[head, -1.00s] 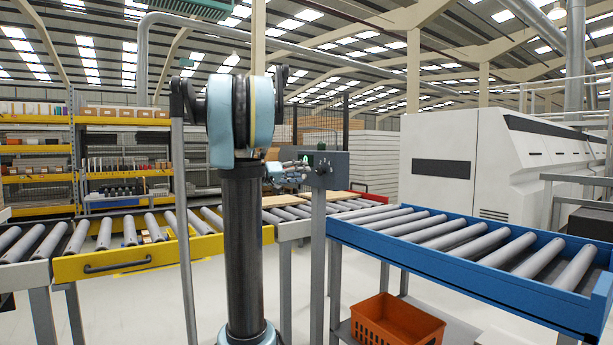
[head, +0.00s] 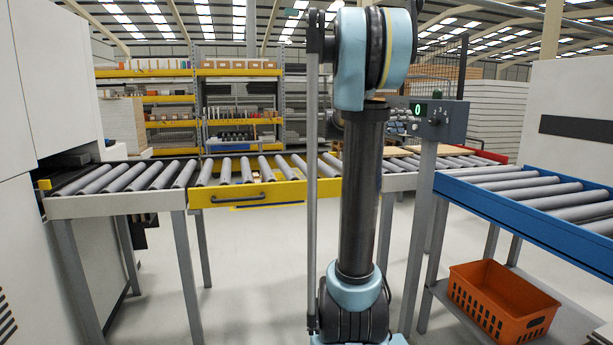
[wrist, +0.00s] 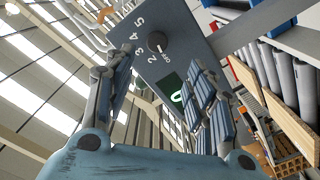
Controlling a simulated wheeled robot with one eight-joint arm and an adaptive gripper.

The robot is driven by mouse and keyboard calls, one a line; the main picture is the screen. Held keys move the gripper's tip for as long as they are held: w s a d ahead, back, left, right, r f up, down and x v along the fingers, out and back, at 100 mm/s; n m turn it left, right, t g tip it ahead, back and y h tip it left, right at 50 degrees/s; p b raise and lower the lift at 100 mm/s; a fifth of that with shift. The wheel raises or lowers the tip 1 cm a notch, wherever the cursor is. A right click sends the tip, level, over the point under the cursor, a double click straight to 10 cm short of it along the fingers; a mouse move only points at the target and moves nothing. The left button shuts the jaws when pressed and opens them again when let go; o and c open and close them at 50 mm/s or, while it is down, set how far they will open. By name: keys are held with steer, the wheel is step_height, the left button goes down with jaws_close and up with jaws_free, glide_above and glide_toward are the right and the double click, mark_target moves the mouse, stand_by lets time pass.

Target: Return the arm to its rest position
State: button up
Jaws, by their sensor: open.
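My gripper (wrist: 160,95) is open and empty in the wrist view, its two fingers apart. Beyond the fingers is a grey control box (wrist: 185,45) with a numbered dial (wrist: 158,42) and a small green display showing 0. In the head view my arm stands upright in the middle of the picture. The control box (head: 450,117) on its post is just right of the arm. In the head view the gripper is mostly hidden behind my arm; grey finger parts (head: 393,122) show between the arm and the box.
A yellow-framed roller section (head: 270,193) is left of my arm. A blue-framed roller conveyor (head: 530,225) is at right, above an orange crate (head: 500,298) on a low shelf. A white machine (head: 50,90) is at far left. Open floor lies below the rollers.

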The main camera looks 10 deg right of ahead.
steer(key=s+a+f+n+y, duration=0.3)
steer(key=s+a+f+y, duration=0.3)
steer(key=s+a+f, duration=0.4)
steer(key=s+a+f+n+y, duration=0.3)
steer(key=s+a+f+y, duration=0.3)
steer(key=s+a+f, duration=0.4)
steer(key=s+a+f+n+y, duration=0.3)
steer(key=s+a+f+y, duration=0.3)
steer(key=f, duration=1.3)
steer(key=s+a, duration=0.4)
steer(key=a, duration=0.3)
steer(key=shift+s+a+f+t, duration=0.15)
steer(key=shift+s+t, duration=0.15)
steer(key=shift+s, duration=0.1)
steer(key=shift+w+f, duration=0.2)
steer(key=shift+w, duration=0.2)
